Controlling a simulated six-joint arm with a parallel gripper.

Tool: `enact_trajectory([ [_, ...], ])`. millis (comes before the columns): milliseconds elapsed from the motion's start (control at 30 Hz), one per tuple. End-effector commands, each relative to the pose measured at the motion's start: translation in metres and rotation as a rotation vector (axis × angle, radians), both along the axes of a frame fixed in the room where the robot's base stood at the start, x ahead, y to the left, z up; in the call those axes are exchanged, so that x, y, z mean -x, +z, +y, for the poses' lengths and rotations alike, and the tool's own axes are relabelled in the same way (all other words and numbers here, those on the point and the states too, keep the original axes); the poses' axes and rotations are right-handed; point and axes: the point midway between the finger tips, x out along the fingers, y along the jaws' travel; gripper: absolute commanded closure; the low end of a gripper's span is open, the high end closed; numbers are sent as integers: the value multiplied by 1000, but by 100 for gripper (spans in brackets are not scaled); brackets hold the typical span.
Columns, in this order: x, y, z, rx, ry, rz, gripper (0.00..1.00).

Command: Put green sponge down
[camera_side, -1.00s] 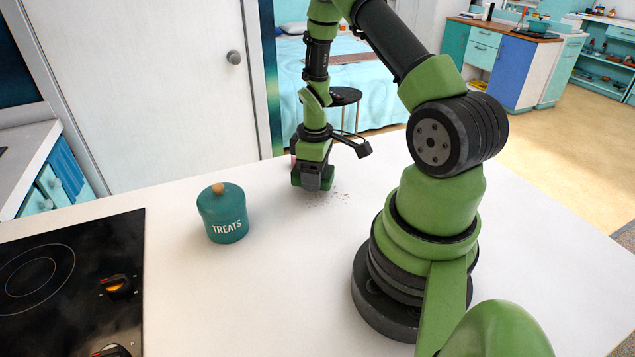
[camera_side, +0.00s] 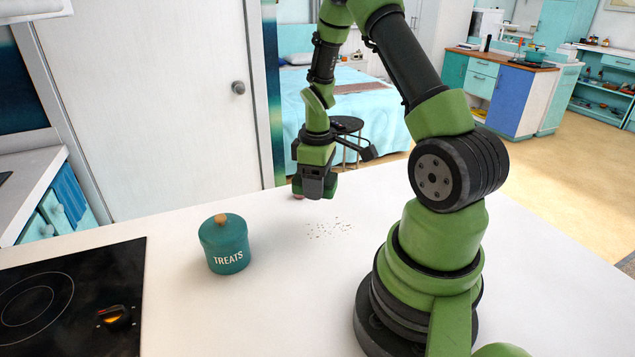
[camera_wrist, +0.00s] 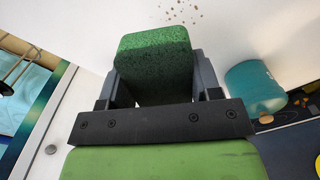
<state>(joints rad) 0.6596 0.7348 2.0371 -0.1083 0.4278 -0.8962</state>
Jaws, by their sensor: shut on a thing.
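The green sponge (camera_wrist: 155,62) is a dark-speckled block between the two fingers of my gripper (camera_wrist: 157,84) in the wrist view. My gripper is shut on it. In the side view my gripper (camera_side: 314,190) points down near the far edge of the white counter (camera_side: 270,300), and a green part of the sponge (camera_side: 331,186) shows beside the fingers. The sponge looks held a little above the counter, though the exact gap is hard to tell.
Dark crumbs (camera_side: 328,229) lie in front of my gripper. A teal TREATS jar (camera_side: 224,246) stands to the left, and a black cooktop (camera_side: 70,300) is at far left. A small reddish thing (camera_side: 298,196) is partly hidden behind my gripper. Counter between is bare.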

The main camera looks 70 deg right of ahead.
Motion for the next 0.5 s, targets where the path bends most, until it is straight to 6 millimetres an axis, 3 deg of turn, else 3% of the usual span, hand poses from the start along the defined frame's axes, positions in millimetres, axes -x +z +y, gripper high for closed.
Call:
enact_trajectory([
  [333, 0, 0, -3, 0, -16, 0, 68],
  [500, 9, 4, -36, 3, -246, -2, 68],
])
